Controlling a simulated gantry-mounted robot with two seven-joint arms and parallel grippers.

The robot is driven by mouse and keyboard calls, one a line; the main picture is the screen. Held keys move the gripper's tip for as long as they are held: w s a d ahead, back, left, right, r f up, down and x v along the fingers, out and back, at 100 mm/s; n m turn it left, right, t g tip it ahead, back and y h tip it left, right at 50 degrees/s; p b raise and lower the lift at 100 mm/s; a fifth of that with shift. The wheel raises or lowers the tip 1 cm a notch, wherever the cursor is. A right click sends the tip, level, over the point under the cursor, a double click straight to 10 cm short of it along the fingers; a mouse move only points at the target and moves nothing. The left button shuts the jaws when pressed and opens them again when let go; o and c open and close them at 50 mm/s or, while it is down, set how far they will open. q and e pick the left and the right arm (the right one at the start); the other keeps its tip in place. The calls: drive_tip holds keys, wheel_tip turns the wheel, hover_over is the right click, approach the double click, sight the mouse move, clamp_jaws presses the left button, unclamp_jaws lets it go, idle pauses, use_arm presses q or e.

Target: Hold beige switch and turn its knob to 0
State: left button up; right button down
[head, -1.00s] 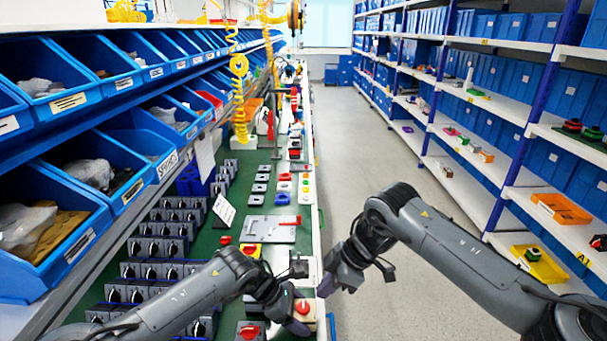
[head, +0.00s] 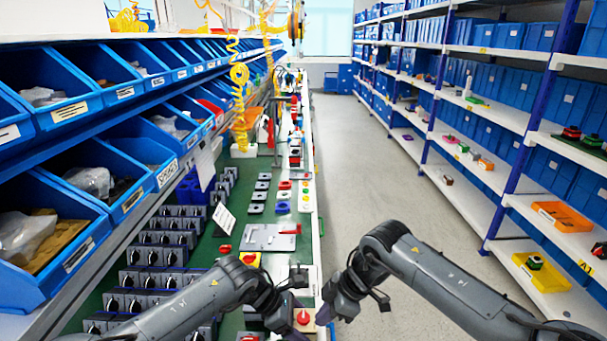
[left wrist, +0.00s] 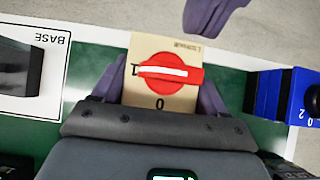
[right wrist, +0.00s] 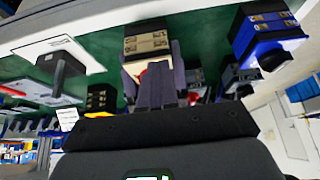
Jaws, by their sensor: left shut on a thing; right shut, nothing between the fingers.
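The beige switch (left wrist: 155,95) with its red knob (left wrist: 170,74) sits between the fingers of my left gripper (left wrist: 158,100), which is shut on its sides. The white-striped knob handle lies horizontal, toward the "1" mark; the "0" mark is below it in the left wrist view. In the head view the switch (head: 311,326) is low at the table's right edge. My right gripper (right wrist: 160,85) is shut and empty; its fingertips (left wrist: 212,14) show at the top of the left wrist view, apart from the knob. In the right wrist view these fingers hide most of the knob.
A blue switch (left wrist: 284,97) stands right of the held switch, and a panel marked BASE (left wrist: 35,70) lies left in the left wrist view. Rows of dark switches (head: 150,255) fill the green table's left side. Blue bins line the left; the aisle floor (head: 365,165) is free.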

sight(310, 316)
drive_tip(key=shift+w+a, duration=0.25)
drive_tip(key=shift+a, duration=0.3)
idle(1.2)
drive_tip(key=shift+w+d, duration=0.1)
drive_tip(key=shift+w, duration=0.35)
drive_tip(key=shift+w, duration=0.35)
drive_tip(key=shift+w, duration=0.4)
drive_tip(key=shift+w+d, duration=0.1)
drive_tip(key=shift+d, duration=0.2)
idle(0.7)
wheel_tip(310, 316, up, 6)
idle(0.6)
idle(0.3)
